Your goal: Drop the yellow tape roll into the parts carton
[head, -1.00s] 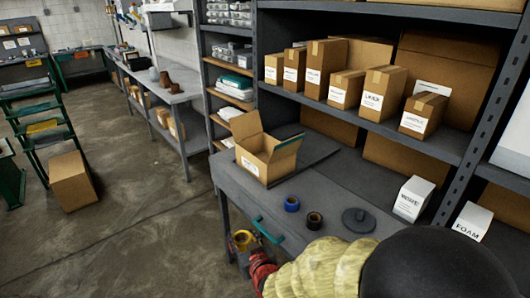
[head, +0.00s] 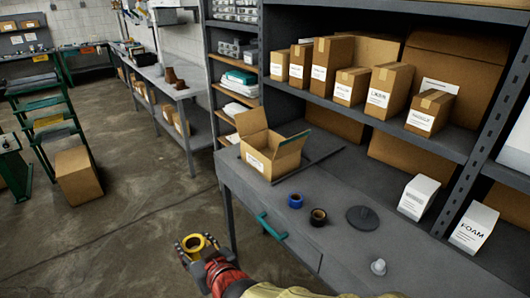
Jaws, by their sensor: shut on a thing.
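The yellow tape roll (head: 194,243) is in my gripper (head: 193,250) at the lower middle of the head view. My gripper is shut on it and holds it in the air, out in front of the bench and left of its edge. The parts carton (head: 273,154) is an open cardboard box with raised flaps on the far left end of the grey bench (head: 340,240). It stands beyond and to the right of my gripper, well apart from it. The carton's inside is mostly hidden by its front walls.
A blue tape roll (head: 295,201), a dark tape roll (head: 318,217), a dark round disc (head: 362,217) and a small pale knobbed piece (head: 378,267) lie on the bench. A teal handle (head: 271,225) sticks out at its front. Shelves with cartons rise behind. Open floor lies left.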

